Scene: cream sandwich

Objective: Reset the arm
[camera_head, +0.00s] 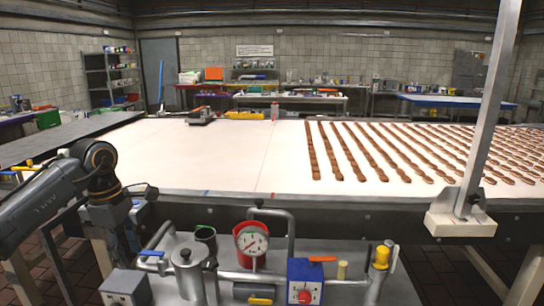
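My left arm comes in from the left edge and bends down in front of the table's near edge. My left gripper (128,243) points down at the lower left, beside the metal equipment. It is dark and small, partly hidden, and its fingers cannot be made out. I see nothing clearly held in it. My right arm and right gripper are not in view.
A long white-topped table (215,160) crosses the view; its left and middle are bare. Rows of brown biscuits (345,150) lie on its right. Below stands grey equipment with a gauge (252,240) and a blue box (304,280). A metal post (490,110) rises at right.

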